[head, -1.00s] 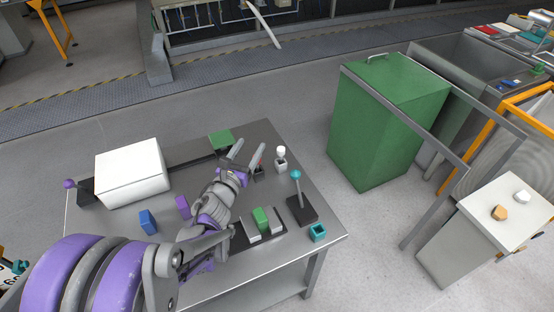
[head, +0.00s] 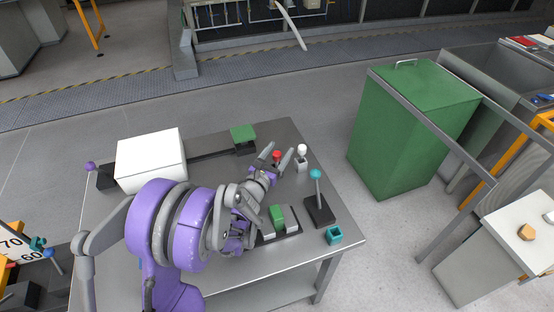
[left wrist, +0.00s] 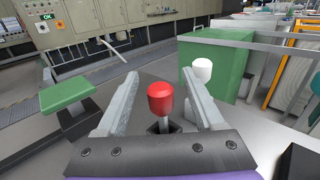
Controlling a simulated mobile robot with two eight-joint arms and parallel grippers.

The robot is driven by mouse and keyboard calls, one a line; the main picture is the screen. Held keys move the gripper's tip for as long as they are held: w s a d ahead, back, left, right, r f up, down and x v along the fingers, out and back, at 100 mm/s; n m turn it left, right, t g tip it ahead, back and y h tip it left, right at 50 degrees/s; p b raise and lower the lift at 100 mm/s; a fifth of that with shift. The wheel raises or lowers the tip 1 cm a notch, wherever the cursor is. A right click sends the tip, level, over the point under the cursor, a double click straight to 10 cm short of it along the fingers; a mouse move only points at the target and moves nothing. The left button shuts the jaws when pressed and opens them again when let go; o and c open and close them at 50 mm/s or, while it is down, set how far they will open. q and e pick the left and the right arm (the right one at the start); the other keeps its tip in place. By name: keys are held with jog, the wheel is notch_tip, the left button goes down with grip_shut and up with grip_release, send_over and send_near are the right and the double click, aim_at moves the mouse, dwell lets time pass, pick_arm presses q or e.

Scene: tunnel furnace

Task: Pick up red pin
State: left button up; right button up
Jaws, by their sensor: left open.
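The red pin (head: 277,155) stands upright on the table, its red head showing between the fingers of my left gripper (head: 276,151). In the left wrist view the red pin (left wrist: 161,100) has a rounded red cap on a grey stem in a dark base. My left gripper (left wrist: 161,95) is open, one finger on each side of the pin, with gaps to both. Part of the pin's base is hidden by the gripper. My right gripper does not show.
A white-headed pin (head: 301,151) stands just right of the red pin. A green pad (head: 243,133), a white box (head: 151,160), a teal-topped lever (head: 316,175) and a teal cup (head: 334,236) share the table (head: 345,250). A green bin (head: 410,130) stands beyond.

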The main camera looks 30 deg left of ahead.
pick_arm(q)
jog(key=shift+w, duration=0.9)
jog(key=shift+c, duration=0.2)
grip_shut()
